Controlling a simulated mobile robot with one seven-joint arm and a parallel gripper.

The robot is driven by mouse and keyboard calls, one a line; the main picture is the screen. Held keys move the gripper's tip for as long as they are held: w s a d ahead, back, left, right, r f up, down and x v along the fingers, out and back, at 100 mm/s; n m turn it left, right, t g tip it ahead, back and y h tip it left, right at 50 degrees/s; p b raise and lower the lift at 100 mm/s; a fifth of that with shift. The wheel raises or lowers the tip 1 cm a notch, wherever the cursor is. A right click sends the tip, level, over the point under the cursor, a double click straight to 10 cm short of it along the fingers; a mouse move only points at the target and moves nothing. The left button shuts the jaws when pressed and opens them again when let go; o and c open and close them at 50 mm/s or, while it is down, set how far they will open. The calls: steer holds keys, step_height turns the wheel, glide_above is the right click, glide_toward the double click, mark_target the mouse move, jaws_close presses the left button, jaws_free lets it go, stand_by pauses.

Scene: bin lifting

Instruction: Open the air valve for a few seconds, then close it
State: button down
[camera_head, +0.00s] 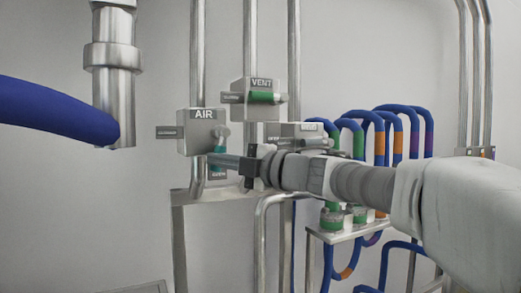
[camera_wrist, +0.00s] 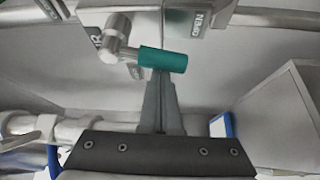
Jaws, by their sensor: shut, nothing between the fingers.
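The AIR valve box (camera_head: 203,132) is on a pipe left of centre, with a label plate on its left and another below. Its teal handle (camera_head: 219,149) hangs down from the pivot toward the lower plate, which appears to read OPEN. In the wrist view the teal handle (camera_wrist: 163,60) lies just beyond my fingertips, beside that plate (camera_wrist: 201,20). My gripper (camera_head: 211,159) reaches in from the right, its fingers partly covering the handle's lower part. In the wrist view my gripper (camera_wrist: 160,73) is shut and empty. Its tips are at the handle's edge; contact is unclear.
The VENT valve box (camera_head: 261,97), with a green sideways handle, is up and right of the AIR box. A third valve box (camera_head: 304,130) sits close above my arm. Blue hoses (camera_head: 394,110) are behind at right. A thick metal pipe (camera_head: 111,70) hangs at left.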

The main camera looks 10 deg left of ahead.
steer(key=shift+w+d+f+p, duration=0.15)
steer(key=shift+w+d+p, duration=0.15)
steer(key=shift+w+d, duration=0.15)
stand_by(0.3)
steer(key=shift+a, duration=0.15)
